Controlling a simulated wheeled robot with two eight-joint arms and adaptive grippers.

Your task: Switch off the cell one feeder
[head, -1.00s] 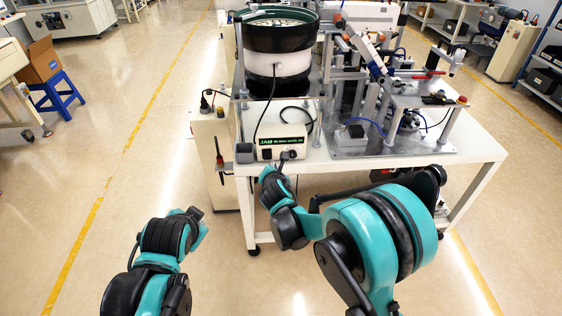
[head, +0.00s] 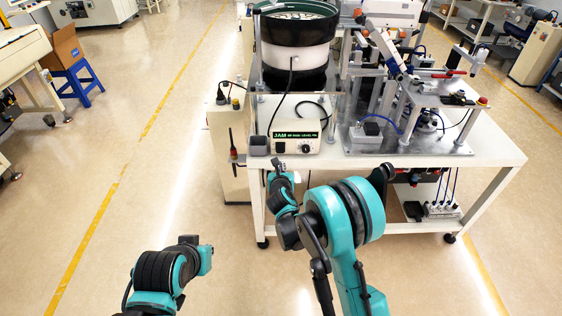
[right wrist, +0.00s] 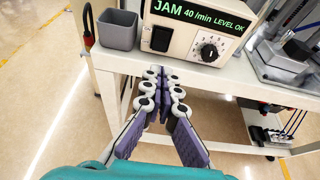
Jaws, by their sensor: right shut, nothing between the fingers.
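The feeder's control box (head: 311,130) is a cream box at the table's front edge, below the bowl feeder (head: 297,54). Its display (right wrist: 200,14) reads "JAM 40/min LEVEL OK" in green. In the right wrist view a black rocker switch (right wrist: 161,39) is at the left of its front, and a black dial (right wrist: 209,52) is right of it. My right gripper (head: 279,164) is shut and empty, in front of and below the switch; its fingertips (right wrist: 157,74) look apart from the box. My left arm's end (head: 190,241) is low at the left; its fingers cannot be made out.
A grey open cup (right wrist: 117,29) stands just left of the control box on the white table (head: 470,152). A red-handled tool (head: 233,150) hangs at the table's left side. An assembly fixture (head: 410,138) stands right.

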